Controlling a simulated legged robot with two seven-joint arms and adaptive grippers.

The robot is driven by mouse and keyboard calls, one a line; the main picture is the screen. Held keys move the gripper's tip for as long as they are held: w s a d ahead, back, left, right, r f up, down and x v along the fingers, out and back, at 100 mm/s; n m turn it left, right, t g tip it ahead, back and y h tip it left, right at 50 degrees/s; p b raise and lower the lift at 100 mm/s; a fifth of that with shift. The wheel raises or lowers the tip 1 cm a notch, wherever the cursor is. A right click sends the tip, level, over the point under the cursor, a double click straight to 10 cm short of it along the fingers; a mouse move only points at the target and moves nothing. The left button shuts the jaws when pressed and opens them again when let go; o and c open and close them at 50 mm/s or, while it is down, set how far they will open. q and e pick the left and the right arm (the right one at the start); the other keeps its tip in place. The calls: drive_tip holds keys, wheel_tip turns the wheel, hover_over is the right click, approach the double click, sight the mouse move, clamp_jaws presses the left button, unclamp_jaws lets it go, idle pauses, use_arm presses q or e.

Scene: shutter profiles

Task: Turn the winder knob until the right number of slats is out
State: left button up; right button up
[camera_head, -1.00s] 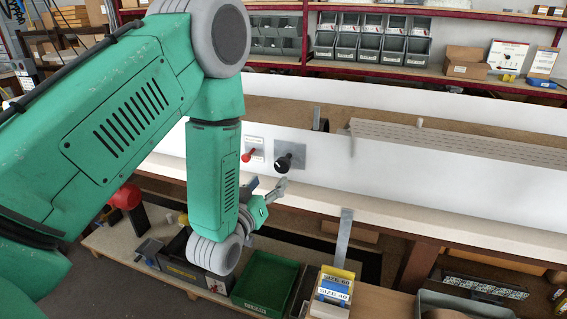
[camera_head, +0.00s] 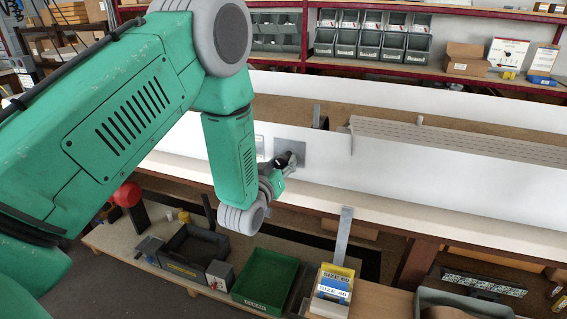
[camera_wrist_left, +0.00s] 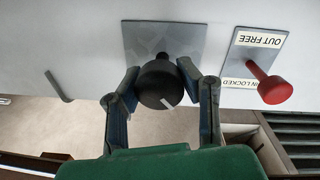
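The black winder knob (camera_wrist_left: 160,85) with a white mark sits on a grey plate (camera_wrist_left: 190,40) on the white front panel (camera_head: 420,185). In the head view the knob (camera_head: 283,159) is partly covered by my left gripper (camera_head: 285,165). In the wrist view the left gripper's fingers (camera_wrist_left: 160,66) lie on either side of the knob, close to its rim; whether both press on it is unclear. A red lever (camera_wrist_left: 273,90) stands beside it on a plate labelled OUT FREE and IN LOCKED, upside down here. Perforated grey slats (camera_head: 440,141) lie behind the panel. My right gripper is not in view.
Below the bench are a green tray (camera_head: 265,280), a dark tray (camera_head: 195,250) and a holder with SIZE 60 and SIZE 40 cards (camera_head: 335,283). A metal strip (camera_head: 343,235) stands at the bench's front edge.

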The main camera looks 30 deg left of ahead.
use_arm(q)
drive_tip(key=shift+c, duration=1)
drive_tip(key=shift+m, duration=0.3)
drive_tip(key=m, duration=0.3)
drive_tip(key=shift+f+m, duration=0.1)
drive_tip(key=shift+m, duration=1.5)
drive_tip(key=shift+g, duration=0.3)
drive_tip(key=o, duration=1.3)
drive_tip(key=shift+d, duration=0.1)
drive_tip(key=shift+c, duration=0.2)
